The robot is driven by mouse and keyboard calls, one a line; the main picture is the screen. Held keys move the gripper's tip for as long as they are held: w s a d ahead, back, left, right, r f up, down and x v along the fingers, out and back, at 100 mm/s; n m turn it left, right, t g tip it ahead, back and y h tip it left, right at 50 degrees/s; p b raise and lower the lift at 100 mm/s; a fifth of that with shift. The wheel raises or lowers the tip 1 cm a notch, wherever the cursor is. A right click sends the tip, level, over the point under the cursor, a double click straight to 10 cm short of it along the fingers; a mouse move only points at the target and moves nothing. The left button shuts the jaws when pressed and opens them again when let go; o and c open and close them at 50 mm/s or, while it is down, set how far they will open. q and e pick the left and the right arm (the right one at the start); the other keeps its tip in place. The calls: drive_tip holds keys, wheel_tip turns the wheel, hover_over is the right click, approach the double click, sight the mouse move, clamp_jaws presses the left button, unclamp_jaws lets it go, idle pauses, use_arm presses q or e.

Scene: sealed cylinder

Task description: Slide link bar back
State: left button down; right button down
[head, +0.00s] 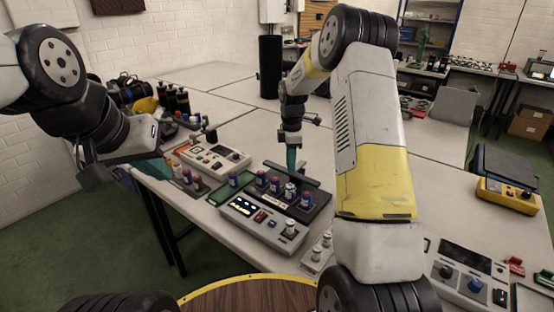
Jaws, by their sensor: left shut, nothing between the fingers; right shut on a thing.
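A dark link bar (308,181) lies across the back of a black cylinder rack (316,203) on the table. Several blue-and-red capped cylinders (275,186) stand in a row in front of the bar. My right gripper (292,170) points down from above and is shut on the bar near its middle; the fingertips partly hide the contact. My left gripper (158,208) is shut and empty, off the table's left edge, well apart from the rack.
A grey control box (262,222) with a lit display stands in front of the rack. A pale instrument (213,158) and small bottles (190,178) stand left of it. My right arm hides part of the table on the right. The table behind is largely clear.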

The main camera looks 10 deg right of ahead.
drive_tip(key=shift+w+d+r, duration=0.1)
drive_tip(key=shift+w+d, duration=0.55)
drive_tip(key=shift+w, duration=0.05)
drive_tip(key=c, duration=1.3)
unclamp_jaws()
drive_tip(key=shift+o, duration=0.2)
wheel_tip(320, 180, up, 8)
